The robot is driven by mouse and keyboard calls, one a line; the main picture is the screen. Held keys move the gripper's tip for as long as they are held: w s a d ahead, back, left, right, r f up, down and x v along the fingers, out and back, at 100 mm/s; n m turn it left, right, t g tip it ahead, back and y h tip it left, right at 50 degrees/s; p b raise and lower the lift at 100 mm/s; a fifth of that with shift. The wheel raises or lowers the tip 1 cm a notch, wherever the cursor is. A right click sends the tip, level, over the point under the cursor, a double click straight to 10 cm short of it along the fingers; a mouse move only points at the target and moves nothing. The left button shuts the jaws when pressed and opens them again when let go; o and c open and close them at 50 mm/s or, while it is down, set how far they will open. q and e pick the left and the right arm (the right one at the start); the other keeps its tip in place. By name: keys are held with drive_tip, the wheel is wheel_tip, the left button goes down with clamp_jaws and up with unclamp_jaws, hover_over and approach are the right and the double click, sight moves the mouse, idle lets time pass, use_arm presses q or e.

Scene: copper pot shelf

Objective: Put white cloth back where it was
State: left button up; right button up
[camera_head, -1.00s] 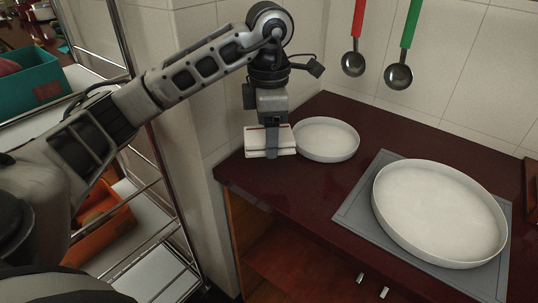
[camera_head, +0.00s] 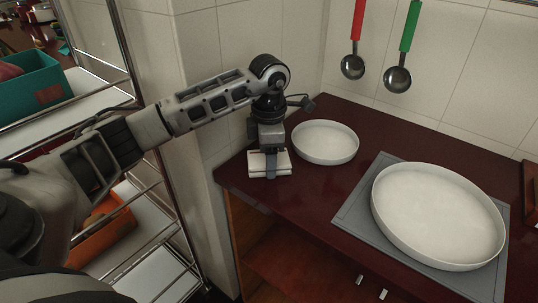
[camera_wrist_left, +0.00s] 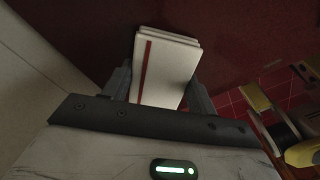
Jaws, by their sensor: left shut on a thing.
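The white cloth (camera_head: 284,161) is a folded white stack at the left end of the dark red counter (camera_head: 300,188). In the left wrist view the cloth (camera_wrist_left: 166,68) shows a red stripe along one side. My left gripper (camera_head: 270,170) points down with its fingers on either side of the cloth, shut on it. The cloth is low at the counter's left edge; I cannot tell whether it touches the surface. My right gripper is not in view.
A small white round dish (camera_head: 325,143) stands just right of the cloth. A large white dish (camera_head: 438,215) sits on a grey board (camera_head: 352,213). Red and green ladles (camera_head: 398,78) hang on the tiled wall. A metal rack with a teal bin (camera_head: 28,82) stands left.

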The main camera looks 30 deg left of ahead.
use_arm(q)
drive_tip(key=o, duration=0.5)
drive_tip(key=shift+f, duration=0.15)
drive_tip(key=o, duration=0.4)
drive_tip(key=shift+o, duration=0.2)
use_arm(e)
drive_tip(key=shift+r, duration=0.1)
use_arm(q)
drive_tip(key=shift+r, duration=0.35)
wheel_tip(320, 180, up, 12)
drive_tip(key=p, duration=0.8)
drive_tip(key=shift+p, duration=0.4)
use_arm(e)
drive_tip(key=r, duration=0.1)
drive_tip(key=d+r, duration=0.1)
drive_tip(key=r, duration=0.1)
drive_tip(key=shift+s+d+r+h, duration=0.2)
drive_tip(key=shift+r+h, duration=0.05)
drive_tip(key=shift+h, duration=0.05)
use_arm(q)
drive_tip(key=shift+f, duration=0.15)
